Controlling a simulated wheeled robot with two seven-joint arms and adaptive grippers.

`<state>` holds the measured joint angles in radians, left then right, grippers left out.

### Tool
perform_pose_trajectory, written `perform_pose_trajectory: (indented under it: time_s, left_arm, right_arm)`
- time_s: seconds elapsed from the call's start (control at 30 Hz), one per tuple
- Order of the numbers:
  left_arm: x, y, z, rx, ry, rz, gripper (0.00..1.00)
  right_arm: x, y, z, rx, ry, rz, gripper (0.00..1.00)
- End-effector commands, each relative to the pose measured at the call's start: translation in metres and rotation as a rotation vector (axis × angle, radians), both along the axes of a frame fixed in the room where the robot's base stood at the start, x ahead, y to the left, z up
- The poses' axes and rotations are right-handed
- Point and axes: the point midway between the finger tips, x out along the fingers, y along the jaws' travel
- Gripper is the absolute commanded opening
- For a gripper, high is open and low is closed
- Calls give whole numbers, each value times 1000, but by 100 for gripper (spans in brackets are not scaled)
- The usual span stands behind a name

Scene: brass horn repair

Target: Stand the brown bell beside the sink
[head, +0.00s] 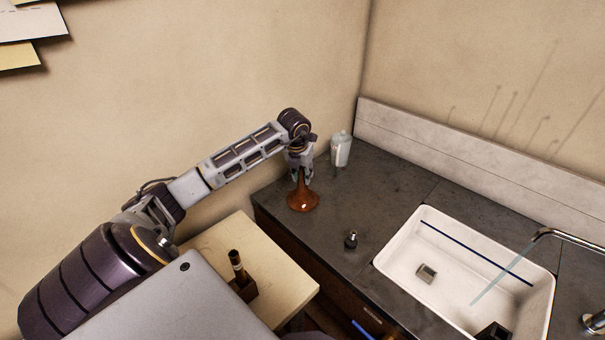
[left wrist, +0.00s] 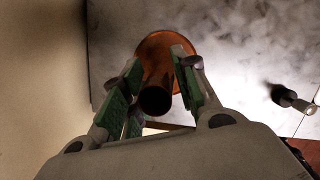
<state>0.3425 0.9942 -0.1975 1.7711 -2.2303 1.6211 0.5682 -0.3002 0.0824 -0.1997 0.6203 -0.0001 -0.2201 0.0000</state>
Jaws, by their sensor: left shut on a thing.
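The brown bell (head: 302,201) is upright with its wide flare down at the dark counter, left of the sink (head: 469,267). I cannot tell for sure whether its rim touches the counter. My left gripper (head: 301,178) is above it, shut on its narrow stem. In the left wrist view the bell's orange-brown flare (left wrist: 162,45) shows beyond the green-padded fingers of the gripper (left wrist: 158,92), with the dark open end of the stem between them. The sink is a white basin set in the counter. My right gripper is not in view.
A pale bottle (head: 341,149) stands behind the bell near the wall. A small dark item (head: 351,240) stands between bell and sink; a small metal-tipped item (left wrist: 292,98) shows in the wrist view. A cream side table (head: 290,287) carries a dark bottle (head: 237,266). The counter (head: 385,190) is otherwise mostly clear.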

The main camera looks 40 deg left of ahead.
Motion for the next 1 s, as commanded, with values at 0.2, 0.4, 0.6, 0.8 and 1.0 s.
perform_pose_trajectory:
  time_s: [0.2, 0.4, 0.6, 0.8, 1.0]
  left_arm:
    - [0, 0, -1, 0, -1, 0, 0]
    - [0, 0, -2, 0, 0, 0, 46]
    - [0, 0, -2, 0, 0, 0, 51]
    - [0, 0, -2, 0, 0, 0, 51]
    - [0, 0, 4, 1, -2, 0, 51]
  right_arm:
    - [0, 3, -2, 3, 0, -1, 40]
    - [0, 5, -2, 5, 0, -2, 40]
    - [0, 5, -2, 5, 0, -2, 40]
    - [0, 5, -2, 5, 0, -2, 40]
    - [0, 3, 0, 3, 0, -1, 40]
